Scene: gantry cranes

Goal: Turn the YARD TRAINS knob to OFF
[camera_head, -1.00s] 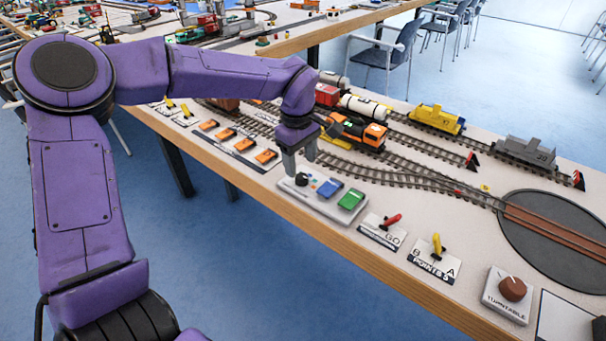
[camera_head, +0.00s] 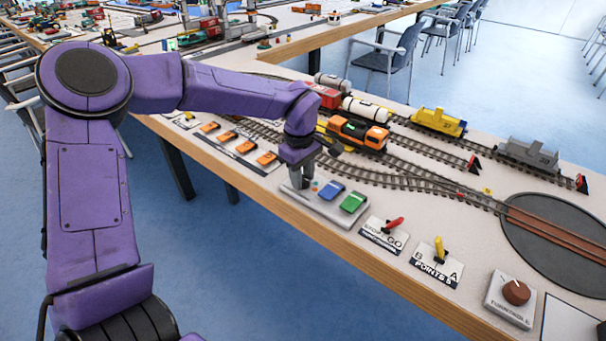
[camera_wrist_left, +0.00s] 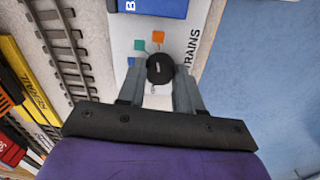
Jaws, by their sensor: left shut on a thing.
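The YARD TRAINS knob (camera_wrist_left: 160,68) is dark and round with a small pale mark; its exact pointing is hard to read. It sits on a light control panel (camera_head: 322,211), with part of the lettering "TRAINS" beside it in the wrist view. My left gripper (camera_head: 302,186) reaches down onto the panel's left end. In the wrist view its two grey fingers (camera_wrist_left: 160,76) are shut on the knob from both sides. In the head view the fingers mostly hide the knob. My right gripper is not in view.
An orange locomotive (camera_head: 357,132) stands on the track behind. A red lever (camera_head: 393,224), yellow lever (camera_head: 439,248) and brown turntable knob (camera_head: 516,292) line the edge to the right.

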